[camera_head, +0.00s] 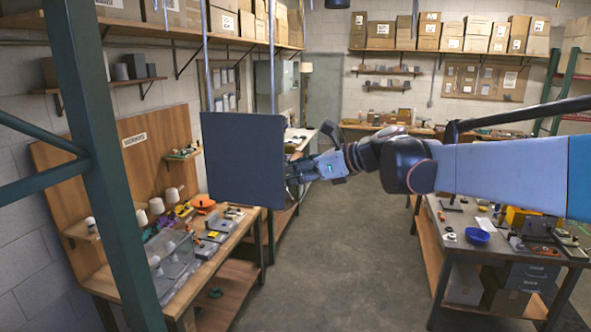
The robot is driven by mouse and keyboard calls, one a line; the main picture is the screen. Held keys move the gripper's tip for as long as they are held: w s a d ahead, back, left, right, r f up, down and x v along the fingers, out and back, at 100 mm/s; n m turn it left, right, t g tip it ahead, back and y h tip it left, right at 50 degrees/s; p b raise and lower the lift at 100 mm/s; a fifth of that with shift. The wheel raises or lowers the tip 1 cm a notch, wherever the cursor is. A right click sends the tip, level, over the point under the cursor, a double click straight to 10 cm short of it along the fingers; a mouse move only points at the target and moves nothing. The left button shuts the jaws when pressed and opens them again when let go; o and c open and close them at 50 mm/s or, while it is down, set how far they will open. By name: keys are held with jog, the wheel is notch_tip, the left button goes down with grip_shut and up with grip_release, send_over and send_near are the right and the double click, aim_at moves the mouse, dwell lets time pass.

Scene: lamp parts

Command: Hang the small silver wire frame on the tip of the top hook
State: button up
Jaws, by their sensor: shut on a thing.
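My gripper (303,169) reaches in from the right at the middle of the view, at the right edge of a dark square panel (243,160). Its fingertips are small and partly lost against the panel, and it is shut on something. Thin curved lines by the fingers may be part of the small silver wire frame, but they are too small to make out clearly. I cannot make out the top hook or its tip. Whether the gripper touches the panel or is behind it, I cannot tell.
A green metal post (98,165) stands at the near left. A wooden workbench (222,248) with small lamp parts runs along the left wall. Another table (437,240) with a blue bowl (477,236) stands at the right. The floor (345,260) between them is clear.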

jog(key=s+a+f, duration=0.1)
jog(key=s+a, duration=0.1)
jog(key=s, duration=0.4)
jog(key=shift+s+a+f, duration=0.15)
jog(key=shift+s+f, duration=0.05)
jog(key=shift+s, duration=0.05)
jog(key=shift+s+f+b, duration=0.2)
jog(key=shift+f+b, duration=0.1)
jog(key=shift+f, duration=0.1)
jog(key=shift+c, duration=0.5)
jog(key=shift+f, duration=0.1)
dwell(0.3)
jog(key=o, duration=1.2)
jog(key=shift+o, duration=0.5)
jog(key=shift+w, duration=0.15)
